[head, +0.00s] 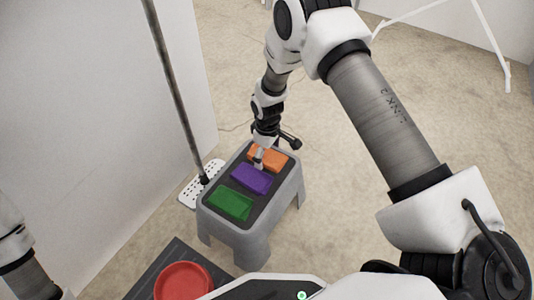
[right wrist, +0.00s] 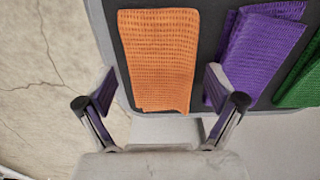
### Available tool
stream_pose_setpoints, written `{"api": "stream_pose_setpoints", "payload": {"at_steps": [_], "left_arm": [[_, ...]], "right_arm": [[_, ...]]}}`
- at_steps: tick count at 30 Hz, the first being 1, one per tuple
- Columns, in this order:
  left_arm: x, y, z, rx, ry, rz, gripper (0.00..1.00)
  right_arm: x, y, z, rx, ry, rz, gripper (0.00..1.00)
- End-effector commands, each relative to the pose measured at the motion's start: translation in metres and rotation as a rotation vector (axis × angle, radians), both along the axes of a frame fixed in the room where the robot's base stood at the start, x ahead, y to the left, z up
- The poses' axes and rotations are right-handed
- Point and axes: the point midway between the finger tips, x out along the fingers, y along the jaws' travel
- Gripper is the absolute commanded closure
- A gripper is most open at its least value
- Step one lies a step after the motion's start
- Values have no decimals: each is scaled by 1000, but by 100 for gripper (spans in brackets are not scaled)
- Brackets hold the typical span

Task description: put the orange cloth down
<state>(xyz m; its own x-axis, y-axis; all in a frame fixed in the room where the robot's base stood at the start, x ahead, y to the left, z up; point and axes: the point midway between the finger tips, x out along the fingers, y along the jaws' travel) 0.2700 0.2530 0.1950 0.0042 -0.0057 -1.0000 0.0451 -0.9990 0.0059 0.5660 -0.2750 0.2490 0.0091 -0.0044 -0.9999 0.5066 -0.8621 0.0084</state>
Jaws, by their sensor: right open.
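The orange cloth (head: 268,158) lies flat on the dark top of a grey stool (head: 243,240), at its far end. It also shows whole in the right wrist view (right wrist: 158,60). My right gripper (head: 259,160) is over the far part of the stool. In the right wrist view the gripper (right wrist: 160,90) is open, its fingers spread to either side of the cloth with nothing held between them. The right fingertip overlaps the edge of the purple cloth in that view. My left gripper is not in view; only part of my left arm shows at the left edge.
A purple cloth (head: 251,179) and a green cloth (head: 231,204) lie beside it on the stool. A pole on a white perforated base (head: 190,190) stands close to the stool's left. A red round object (head: 183,282) is at the bottom. The floor right of the stool is clear.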

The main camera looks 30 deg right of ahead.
Motion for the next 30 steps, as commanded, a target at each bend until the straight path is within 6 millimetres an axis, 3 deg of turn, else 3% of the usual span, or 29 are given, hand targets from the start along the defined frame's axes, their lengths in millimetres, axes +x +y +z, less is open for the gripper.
{"api": "stream_pose_setpoints", "payload": {"at_steps": [5, 8, 15, 21, 27, 30], "left_arm": [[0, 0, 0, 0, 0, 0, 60], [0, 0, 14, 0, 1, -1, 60], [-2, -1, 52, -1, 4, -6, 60], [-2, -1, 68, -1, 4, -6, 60], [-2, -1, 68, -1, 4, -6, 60], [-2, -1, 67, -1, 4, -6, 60]], "right_arm": [[0, 0, 4, 0, 0, 0, 7], [0, 0, 23, 0, -1, 0, 7], [0, 0, 87, 0, -2, 0, 7], [-1, 0, 120, 0, 0, 0, 7], [-2, 1, 122, 0, 1, -2, 7], [-21, 4, 103, 7, 11, -33, 7]]}}
